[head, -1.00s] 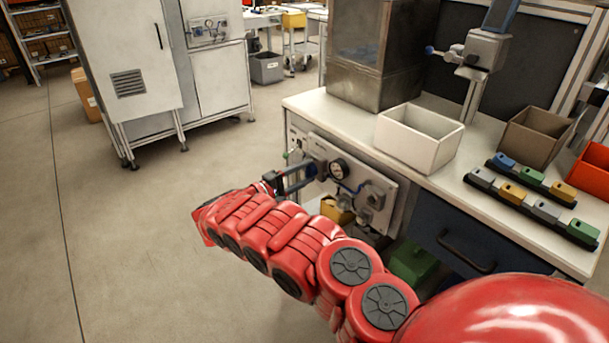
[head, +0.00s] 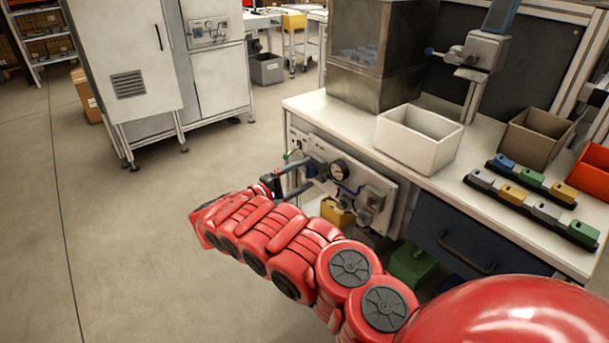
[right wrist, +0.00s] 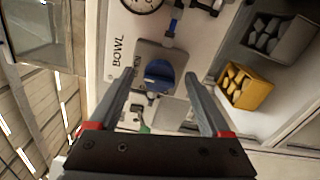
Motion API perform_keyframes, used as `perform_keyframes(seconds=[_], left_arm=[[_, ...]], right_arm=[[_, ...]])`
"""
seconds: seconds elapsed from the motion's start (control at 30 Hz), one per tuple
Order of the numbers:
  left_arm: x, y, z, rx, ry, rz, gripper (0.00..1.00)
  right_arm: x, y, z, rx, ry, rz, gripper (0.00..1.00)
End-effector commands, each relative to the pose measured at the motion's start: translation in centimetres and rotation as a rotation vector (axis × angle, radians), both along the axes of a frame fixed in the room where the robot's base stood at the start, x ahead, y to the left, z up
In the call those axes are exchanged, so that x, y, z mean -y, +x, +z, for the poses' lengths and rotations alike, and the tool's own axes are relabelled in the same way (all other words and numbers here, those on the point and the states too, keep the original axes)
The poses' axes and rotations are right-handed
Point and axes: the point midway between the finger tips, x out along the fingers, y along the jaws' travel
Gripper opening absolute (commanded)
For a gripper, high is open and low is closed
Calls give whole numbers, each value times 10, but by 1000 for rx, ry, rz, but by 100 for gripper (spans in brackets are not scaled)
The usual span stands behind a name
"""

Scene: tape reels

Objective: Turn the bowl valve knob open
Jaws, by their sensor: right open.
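The bowl valve knob (right wrist: 158,75) is blue and round with a raised grip, on a grey plate beside the printed word BOWL in the right wrist view. In the head view the blue knob (head: 312,168) shows small on the pale panel under the bench, partly covered by my gripper. My right gripper (right wrist: 159,78) is open and faces the panel. In the right wrist view its two fingers stand on either side of the knob, with gaps to both. I cannot tell how far the tips are from the panel. My left gripper is out of view.
A pressure gauge (head: 338,170) and a grey valve box (head: 372,198) sit on the panel right of the knob. Yellow (head: 337,213) and green (head: 413,265) bins stand below. The worktop (head: 305,102) overhangs the panel. Open floor lies to the left.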

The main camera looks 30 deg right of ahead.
Motion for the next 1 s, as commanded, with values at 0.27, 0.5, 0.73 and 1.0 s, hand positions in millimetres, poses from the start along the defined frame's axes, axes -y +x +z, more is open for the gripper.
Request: perform_keyframes(seconds=[0.27,0.5,0.73,1.0], left_arm=[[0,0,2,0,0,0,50],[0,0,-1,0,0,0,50],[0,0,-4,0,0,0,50],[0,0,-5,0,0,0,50]], right_arm=[[-61,-4,0,1,1,6,82],[-124,-9,-3,-1,4,6,82],[-159,-12,-1,0,1,2,82],[-168,-13,-1,0,2,2,82]])
